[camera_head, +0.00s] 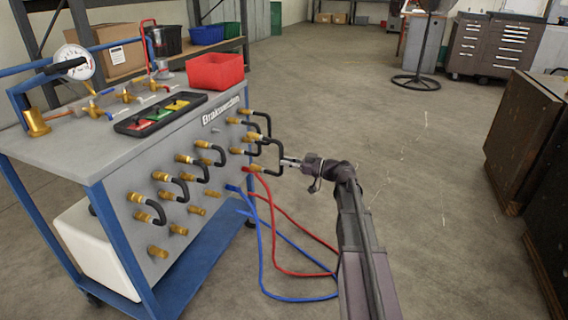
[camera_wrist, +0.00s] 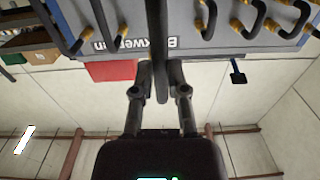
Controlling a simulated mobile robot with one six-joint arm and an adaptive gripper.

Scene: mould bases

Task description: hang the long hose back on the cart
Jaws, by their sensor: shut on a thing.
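The blue-framed cart (camera_head: 110,150) has a grey front panel with rows of brass fittings. The long hose (camera_head: 281,153) is a black U-shaped loop at the panel's right end, sticking out further than the other hoses. Its ends appear at brass fittings; whether they are seated is too small to tell. My gripper (camera_head: 289,162) is shut on the hose's outer bend. In the wrist view, the black hose (camera_wrist: 156,45) runs upright between the two fingers of my gripper (camera_wrist: 158,78), and the panel shows upside down behind it. The hose's ends are out of that view.
Several shorter black hoses (camera_head: 186,189) hang on the panel to the left. Red hoses (camera_head: 272,235) and blue hoses (camera_head: 260,262) trail to the floor below my arm. A red bin (camera_head: 215,72) stands on the cart top. Dark cabinets (camera_head: 525,135) stand right; floor between is clear.

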